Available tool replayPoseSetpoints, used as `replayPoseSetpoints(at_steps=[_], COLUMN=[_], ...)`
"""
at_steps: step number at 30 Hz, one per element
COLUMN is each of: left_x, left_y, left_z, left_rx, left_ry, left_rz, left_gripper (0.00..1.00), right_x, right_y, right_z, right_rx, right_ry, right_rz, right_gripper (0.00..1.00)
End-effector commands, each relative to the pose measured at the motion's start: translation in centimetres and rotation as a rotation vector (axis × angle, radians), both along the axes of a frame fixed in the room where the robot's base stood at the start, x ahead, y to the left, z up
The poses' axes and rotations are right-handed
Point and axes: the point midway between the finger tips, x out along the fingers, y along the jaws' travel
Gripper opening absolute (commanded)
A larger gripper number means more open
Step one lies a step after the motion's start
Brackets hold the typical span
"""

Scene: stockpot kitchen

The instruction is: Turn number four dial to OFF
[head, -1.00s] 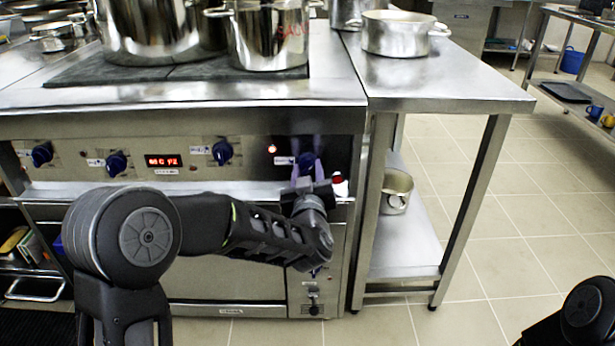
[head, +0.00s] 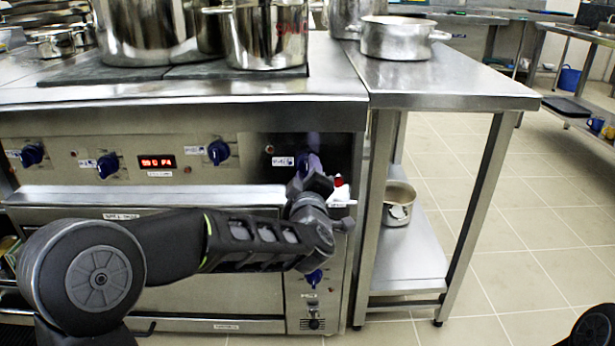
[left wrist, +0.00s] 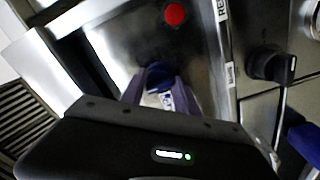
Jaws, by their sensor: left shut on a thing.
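The rightmost blue dial (head: 301,166) on the oven's front panel has a small white label (head: 283,161) to its left; its text is too small to read. My left gripper (head: 311,168) is shut on this dial, its fingers at a slant. In the left wrist view the blue dial (left wrist: 158,76) sits between the two fingers of the left gripper (left wrist: 161,86). The fingers and wrist partly hide the dial, so I cannot read its pointer. The small lamp (head: 269,149) beside it looks dim. My right gripper is out of view.
Other blue dials (head: 219,152) and a red display (head: 157,161) lie left along the panel. A lower blue dial (head: 314,277) is below my wrist. Large pots (head: 266,35) stand on top. A steel side table (head: 425,85) adjoins on the right; floor beyond is clear.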

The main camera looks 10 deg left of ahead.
Motion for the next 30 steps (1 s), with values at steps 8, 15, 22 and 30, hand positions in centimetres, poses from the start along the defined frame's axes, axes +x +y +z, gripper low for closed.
replayPoseSetpoints(at_steps=[8,15,22,30], left_x=[-0.01,-0.01,-0.01,-0.19], left_y=[-0.05,-0.04,-0.01,-0.07], left_z=[-0.08,-0.09,-0.04,0.03], left_rx=[-0.014,-0.013,-0.012,-0.011], left_ry=[-0.001,-0.001,-0.002,-0.002], left_rz=[-0.001,-0.001,0.000,-0.001], left_gripper=[0.00,0.42,0.58,0.58], right_x=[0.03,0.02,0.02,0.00], right_y=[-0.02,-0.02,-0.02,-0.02], right_z=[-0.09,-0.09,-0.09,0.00], right_rx=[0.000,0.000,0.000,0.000], right_ry=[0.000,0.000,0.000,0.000], right_rz=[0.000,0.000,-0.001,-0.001], right_gripper=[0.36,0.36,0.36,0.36])
